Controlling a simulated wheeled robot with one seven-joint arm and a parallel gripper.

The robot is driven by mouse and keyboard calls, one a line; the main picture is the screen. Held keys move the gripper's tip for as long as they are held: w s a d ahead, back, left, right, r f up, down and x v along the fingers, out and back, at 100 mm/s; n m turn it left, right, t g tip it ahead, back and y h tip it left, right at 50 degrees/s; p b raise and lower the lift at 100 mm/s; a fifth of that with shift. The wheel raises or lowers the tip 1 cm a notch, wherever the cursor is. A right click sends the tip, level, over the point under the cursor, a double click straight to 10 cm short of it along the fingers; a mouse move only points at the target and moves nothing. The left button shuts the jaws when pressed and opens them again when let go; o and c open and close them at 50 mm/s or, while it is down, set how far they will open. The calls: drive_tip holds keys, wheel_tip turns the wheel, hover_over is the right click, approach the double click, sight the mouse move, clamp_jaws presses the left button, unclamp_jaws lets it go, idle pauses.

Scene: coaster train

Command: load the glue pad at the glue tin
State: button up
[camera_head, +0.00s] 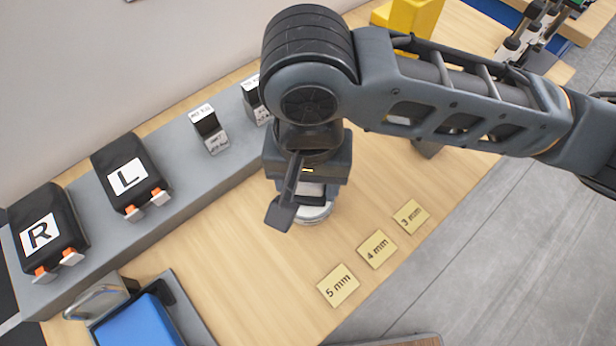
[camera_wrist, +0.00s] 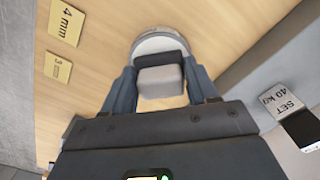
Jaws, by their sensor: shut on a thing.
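My gripper (camera_head: 297,200) points down over the wooden bench, partly hidden by my own wrist in the head view. In the wrist view its two fingers (camera_wrist: 161,88) are shut on a small grey block with a dark far part, which I take to be the glue pad (camera_wrist: 160,82). A round, pale tin, seemingly the glue tin (camera_wrist: 158,42), lies just beyond the pad in the wrist view. In the head view the tin's rim (camera_head: 316,213) shows beneath my gripper. The pad overlaps the tin in the picture; I cannot tell whether they touch.
Plates marked 5 mm (camera_head: 338,286), 4 mm (camera_head: 377,249) and 3 mm (camera_head: 411,216) lie near the front edge. Black cases R (camera_head: 45,232) and L (camera_head: 130,177) and small blocks (camera_head: 209,129) stand on a grey ledge. A blue pad (camera_head: 140,325) is at lower left.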

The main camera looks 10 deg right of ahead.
drive_tip(key=shift+f, duration=0.4)
idle(1.8)
wheel_tip(320, 180, up, 5)
drive_tip(key=p, duration=0.5)
drive_tip(key=shift+r+p, duration=0.15)
drive_tip(key=shift+p, duration=0.15)
drive_tip(key=shift+r, duration=0.95)
